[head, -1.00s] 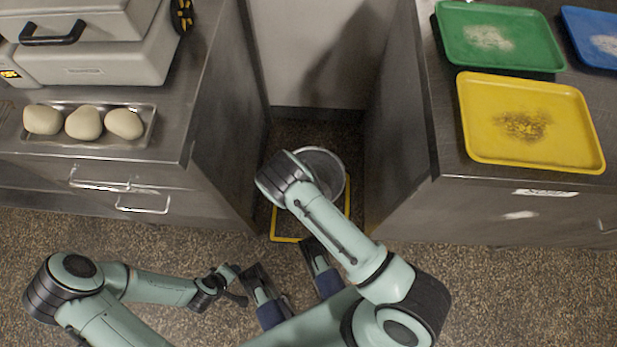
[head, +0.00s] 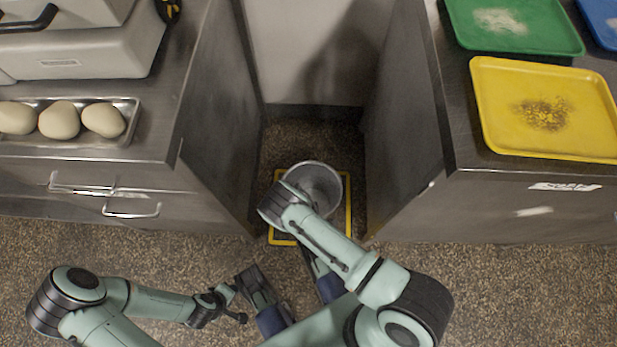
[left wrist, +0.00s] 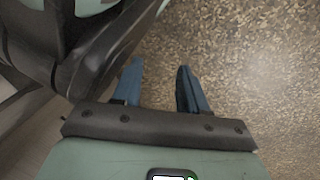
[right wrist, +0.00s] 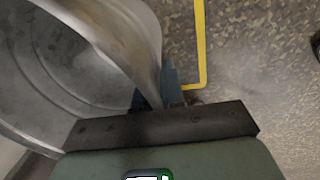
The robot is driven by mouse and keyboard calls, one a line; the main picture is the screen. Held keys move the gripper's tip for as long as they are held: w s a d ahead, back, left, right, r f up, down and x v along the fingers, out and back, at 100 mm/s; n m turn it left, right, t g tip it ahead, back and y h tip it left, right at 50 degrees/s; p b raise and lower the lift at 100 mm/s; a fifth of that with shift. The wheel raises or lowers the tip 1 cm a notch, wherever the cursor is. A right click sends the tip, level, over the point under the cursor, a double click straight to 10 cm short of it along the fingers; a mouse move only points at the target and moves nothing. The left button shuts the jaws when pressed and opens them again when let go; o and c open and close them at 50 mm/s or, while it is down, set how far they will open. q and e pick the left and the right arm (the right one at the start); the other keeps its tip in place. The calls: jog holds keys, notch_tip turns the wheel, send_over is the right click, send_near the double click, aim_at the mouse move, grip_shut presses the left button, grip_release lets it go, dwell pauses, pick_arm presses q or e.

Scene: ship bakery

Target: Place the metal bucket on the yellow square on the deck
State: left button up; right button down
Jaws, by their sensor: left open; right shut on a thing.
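The grey metal bucket (head: 318,181) is in the head view, in the gap between two steel counters. It is over the inside of the yellow square outline (head: 348,205) on the deck. I cannot tell whether its base touches the deck. My right gripper (right wrist: 157,90) is shut on the bucket's rim; the bucket wall (right wrist: 50,60) fills the left of the right wrist view, with the yellow line (right wrist: 201,45) to its right. My right arm hides the gripper in the head view. My left gripper (left wrist: 163,87) is open and empty above bare deck.
The left counter (head: 205,110) holds a tray of dough balls (head: 60,120) and a grey case. The right counter (head: 470,130) holds yellow (head: 500,105), green (head: 550,35) and blue trays. Both counter sides closely flank the bucket. Speckled deck (head: 150,235) is clear in front.

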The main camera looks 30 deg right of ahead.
jog(key=shift+r, duration=0.1)
jog(key=c, duration=1.2)
grip_release()
jog(key=shift+c, duration=0.2)
pick_arm(q)
jog(key=shift+s, duration=0.2)
pick_arm(e)
jog(key=r+p, duration=0.1)
jog(key=r, duration=0.3)
jog(key=r+p, duration=0.1)
jog(key=r, duration=0.1)
jog(key=shift+s+a+p, duration=0.2)
jog(key=shift+s+p, duration=0.05)
jog(key=shift+p, duration=0.1)
pick_arm(q)
jog(key=w+d+r+t+p, duration=0.1)
jog(key=w+d+r+p, duration=0.1)
jog(key=r, duration=0.5)
jog(key=shift+w+d+m, duration=0.15)
jog(key=shift+w+m, duration=0.15)
jog(key=shift+w, duration=0.5)
pick_arm(e)
notch_tip(320, 180, up, 6)
jog(key=shift+s+a, duration=0.2)
jog(key=shift+s, duration=0.15)
pick_arm(q)
jog(key=shift+s+r, duration=0.1)
jog(key=shift+r, duration=0.05)
